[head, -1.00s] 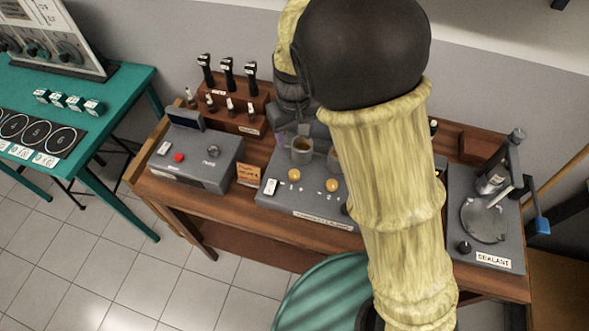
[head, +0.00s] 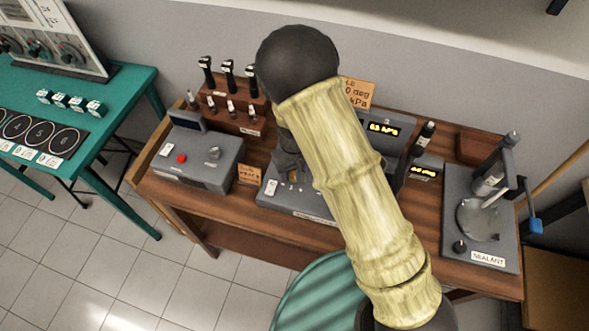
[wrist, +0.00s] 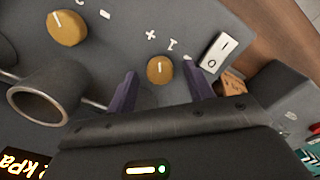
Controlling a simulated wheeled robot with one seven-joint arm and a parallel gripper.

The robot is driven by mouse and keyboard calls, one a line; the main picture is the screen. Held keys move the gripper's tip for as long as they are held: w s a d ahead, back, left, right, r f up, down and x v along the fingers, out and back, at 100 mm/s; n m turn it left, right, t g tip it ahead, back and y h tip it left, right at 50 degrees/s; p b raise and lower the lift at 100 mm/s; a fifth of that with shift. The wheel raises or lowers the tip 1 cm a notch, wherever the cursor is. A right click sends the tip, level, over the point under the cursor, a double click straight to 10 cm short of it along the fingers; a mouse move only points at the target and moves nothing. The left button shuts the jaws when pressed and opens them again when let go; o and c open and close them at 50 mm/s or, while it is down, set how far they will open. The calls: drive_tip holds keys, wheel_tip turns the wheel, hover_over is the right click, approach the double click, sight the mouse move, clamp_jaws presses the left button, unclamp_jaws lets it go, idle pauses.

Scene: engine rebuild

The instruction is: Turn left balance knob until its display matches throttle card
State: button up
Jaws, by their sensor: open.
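The left balance knob (wrist: 160,70) is yellow with a white pointer line. In the wrist view it sits between the tips of my open gripper (wrist: 160,88), with a gap on each side. A second, larger-looking yellow knob (wrist: 67,28) is at the upper left there. A lit display (head: 382,128) reads about 6.5 in a pressure unit. An orange card (head: 357,93) behind it is partly covered, with "0 deg" and "kPa" legible. A lit display edge (wrist: 22,163) in the wrist view shows "kPa".
A white rocker switch (wrist: 218,52) is close beside the right finger. The smaller orange card (head: 249,175), a grey red-button box (head: 196,160) and the sealant station (head: 481,220) share the wooden bench.

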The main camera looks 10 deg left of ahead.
drive_tip(key=shift+f, duration=0.15)
drive_tip(key=shift+c, duration=0.4)
drive_tip(key=c, duration=0.9)
drive_tip(key=shift+m, duration=0.4)
drive_tip(key=m+p, duration=0.1)
drive_tip(key=m, duration=0.3)
drive_tip(key=shift+m+p, duration=0.35)
drive_tip(key=shift+m, duration=1.65)
